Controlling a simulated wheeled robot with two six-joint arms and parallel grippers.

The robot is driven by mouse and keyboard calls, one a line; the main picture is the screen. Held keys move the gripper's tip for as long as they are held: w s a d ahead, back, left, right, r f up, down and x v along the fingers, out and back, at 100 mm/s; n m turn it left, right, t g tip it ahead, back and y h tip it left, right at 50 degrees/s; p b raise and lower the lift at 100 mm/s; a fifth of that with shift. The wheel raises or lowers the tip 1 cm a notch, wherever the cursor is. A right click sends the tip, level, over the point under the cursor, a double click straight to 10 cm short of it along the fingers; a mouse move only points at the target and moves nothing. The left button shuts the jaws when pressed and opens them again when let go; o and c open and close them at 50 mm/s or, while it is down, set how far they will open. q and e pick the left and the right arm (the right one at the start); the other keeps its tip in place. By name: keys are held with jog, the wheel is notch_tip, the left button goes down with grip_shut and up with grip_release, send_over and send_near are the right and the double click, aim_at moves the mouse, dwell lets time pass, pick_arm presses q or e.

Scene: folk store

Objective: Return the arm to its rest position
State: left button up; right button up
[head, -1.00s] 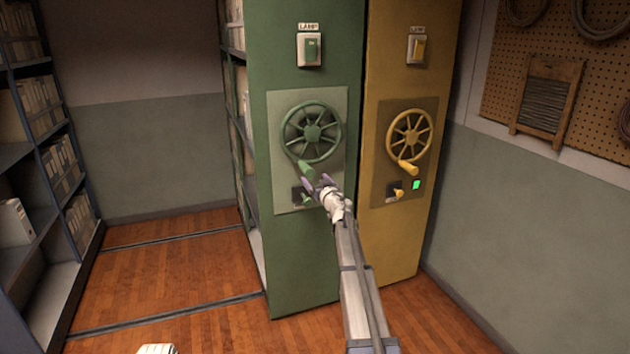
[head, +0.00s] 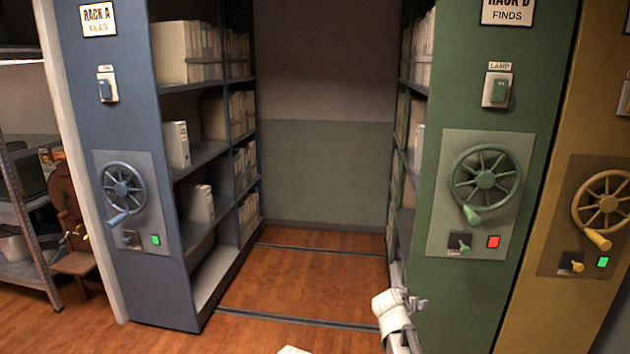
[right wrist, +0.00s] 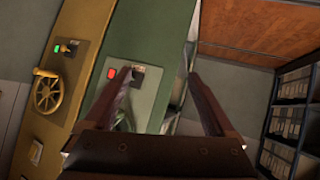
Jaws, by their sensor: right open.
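My right arm comes in at the bottom of the head view, with its gripper (head: 416,303) low in front of the green rack (head: 440,285). In the right wrist view the two dark fingers of my right gripper (right wrist: 158,72) are spread wide with nothing between them. They point toward the green rack's end panel, which also shows there (right wrist: 160,50). The green rack's small lever (head: 459,244) sits beside a lit red lamp (head: 493,242), above and to the right of the gripper. My left gripper is not in view.
A blue rack (head: 150,190) stands at the left with a green lamp. An open aisle with a wooden floor (head: 300,285) and floor rails lies between the racks. A yellow rack (head: 545,200) stands at the right. A metal shelf (head: 25,215) is at far left.

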jog(key=s+a+f+n+g+y, duration=0.2)
jog(key=s+a+f+n+g, duration=0.1)
jog(key=s+a, duration=0.55)
jog(key=s+a+f+n+g+y, duration=0.1)
jog(key=s+a+f+n+g, duration=0.15)
jog(key=s+a, duration=0.65)
jog(key=s+a+f+n+g+y, duration=0.2)
jog(key=s+a+f+g, duration=0.2)
jog(key=s, duration=0.9)
notch_tip(320, 180, up, 15)
jog(key=p, duration=1.4)
jog(key=shift+d+f, duration=0.15)
jog(key=shift+d, duration=0.05)
jog(key=shift+s, duration=0.1)
